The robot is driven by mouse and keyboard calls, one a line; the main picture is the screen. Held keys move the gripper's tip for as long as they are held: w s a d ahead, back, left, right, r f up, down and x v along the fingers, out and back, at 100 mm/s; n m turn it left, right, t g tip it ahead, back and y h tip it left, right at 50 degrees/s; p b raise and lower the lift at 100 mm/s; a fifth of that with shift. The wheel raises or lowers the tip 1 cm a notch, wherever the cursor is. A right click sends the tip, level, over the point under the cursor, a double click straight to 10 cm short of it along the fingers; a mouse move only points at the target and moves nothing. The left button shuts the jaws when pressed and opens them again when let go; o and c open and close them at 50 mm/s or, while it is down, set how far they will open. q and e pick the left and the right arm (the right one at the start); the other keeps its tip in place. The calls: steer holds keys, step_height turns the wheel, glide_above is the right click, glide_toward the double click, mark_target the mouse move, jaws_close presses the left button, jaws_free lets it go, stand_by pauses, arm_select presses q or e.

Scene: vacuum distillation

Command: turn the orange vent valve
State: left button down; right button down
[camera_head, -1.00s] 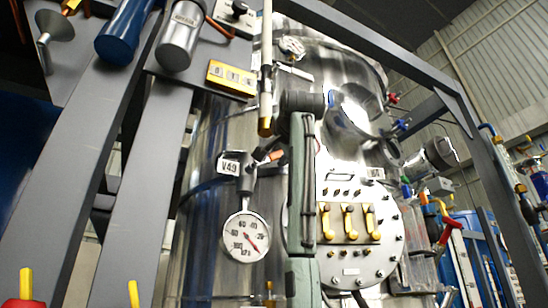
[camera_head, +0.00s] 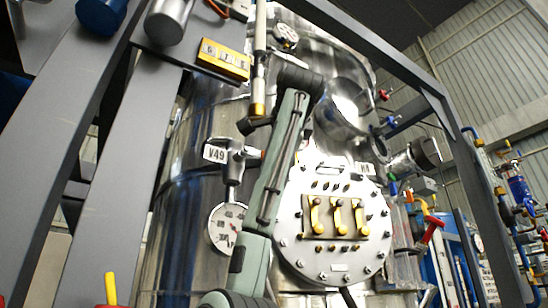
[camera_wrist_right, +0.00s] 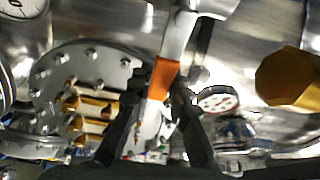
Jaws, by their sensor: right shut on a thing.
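The orange vent valve handle (camera_wrist_right: 163,78) sits between the two dark fingers of my right gripper (camera_wrist_right: 159,98) in the right wrist view. The gripper is shut on it. A silver metal piece (camera_wrist_right: 181,34) continues upward from the orange part. A valve body (camera_head: 235,157) with the V49 label (camera_head: 215,153) shows just left of the arm. My left gripper is not in view.
A pressure gauge (camera_head: 226,226) hangs below the valve, partly covered by my arm. A gold-tipped pipe (camera_head: 258,108) ends just above the valve. A round bolted flange (camera_head: 330,262) with yellow handles is right of the arm. Grey frame beams (camera_head: 125,190) stand at left.

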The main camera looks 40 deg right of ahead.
steer(key=shift+f, duration=0.15)
steer(key=c, duration=1.4)
jaws_free()
steer(key=v, duration=1.2)
